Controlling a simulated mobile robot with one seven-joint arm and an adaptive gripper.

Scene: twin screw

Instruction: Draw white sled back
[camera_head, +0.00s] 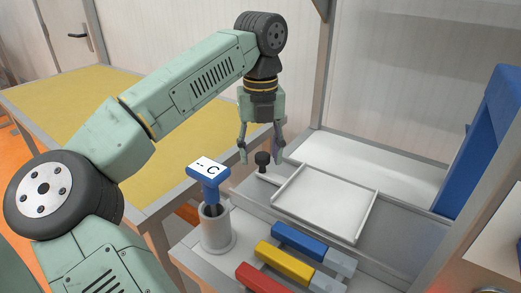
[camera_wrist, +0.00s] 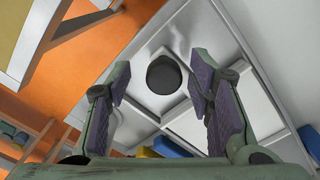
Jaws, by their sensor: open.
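The white sled (camera_head: 322,200) is a shallow square tray with a low rim, lying on a grey bed at the right of the head view. A black round knob (camera_head: 262,159) stands upright at its back left corner. My gripper (camera_head: 261,160) is open and points down above the knob. In the wrist view the knob (camera_wrist: 163,74) shows between the open fingers of my gripper (camera_wrist: 160,90), nearer the far side, and no finger visibly touches it.
Blue (camera_head: 298,240), yellow (camera_head: 284,260) and red (camera_head: 264,279) blocks lie in front. A blue frame (camera_head: 485,140) rises at the right. A yellow-topped table (camera_head: 80,120) stands at left.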

